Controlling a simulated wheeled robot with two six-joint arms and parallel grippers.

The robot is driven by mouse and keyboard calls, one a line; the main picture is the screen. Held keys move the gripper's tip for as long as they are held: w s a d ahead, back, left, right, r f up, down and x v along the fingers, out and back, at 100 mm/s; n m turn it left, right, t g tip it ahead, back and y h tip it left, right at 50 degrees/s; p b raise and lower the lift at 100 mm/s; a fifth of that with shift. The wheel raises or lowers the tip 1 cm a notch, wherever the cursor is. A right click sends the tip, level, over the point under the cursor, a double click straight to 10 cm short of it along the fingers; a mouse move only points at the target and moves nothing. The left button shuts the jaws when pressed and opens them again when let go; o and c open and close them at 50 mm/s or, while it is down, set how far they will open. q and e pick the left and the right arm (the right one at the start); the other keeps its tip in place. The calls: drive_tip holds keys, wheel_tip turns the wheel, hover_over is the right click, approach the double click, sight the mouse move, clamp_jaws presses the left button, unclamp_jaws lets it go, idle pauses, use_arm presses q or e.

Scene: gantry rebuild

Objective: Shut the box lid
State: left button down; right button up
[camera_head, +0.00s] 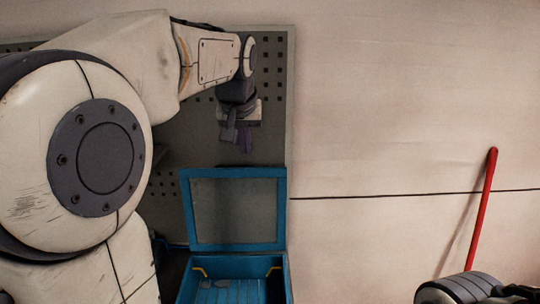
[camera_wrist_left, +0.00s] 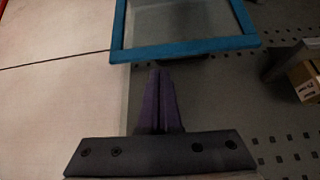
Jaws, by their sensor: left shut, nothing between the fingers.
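The blue box (camera_head: 286,284) stands low in the head view, with a slatted floor and yellow brackets inside. Its lid (camera_head: 236,247) is up, a blue frame around a grey panel, standing near upright at the back of the box. My left gripper (camera_head: 243,144) is above the lid's top edge, pointing down, shut and empty. In the left wrist view its purple fingers (camera_wrist_left: 158,85) are together, just short of the blue lid frame (camera_wrist_left: 185,50), with no clear contact. My right gripper is out of view.
A grey pegboard (camera_head: 272,110) is behind the box and lid. A red pole (camera_head: 483,215) leans on the pale wall at right. A cardboard box (camera_wrist_left: 305,82) sits at the right of the left wrist view. The wall area right of the lid is clear.

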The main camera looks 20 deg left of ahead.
use_arm(q)
drive_tip(key=w+a+f+p, duration=0.2)
drive_tip(key=w+a+f, duration=0.2)
drive_tip(key=f, duration=0.3)
drive_tip(key=shift+w+a+n, duration=0.2)
drive_tip(key=shift+w+n, duration=0.1)
drive_tip(key=shift+w, duration=0.2)
drive_tip(key=shift+d+f, duration=0.1)
drive_tip(key=shift+f, duration=0.05)
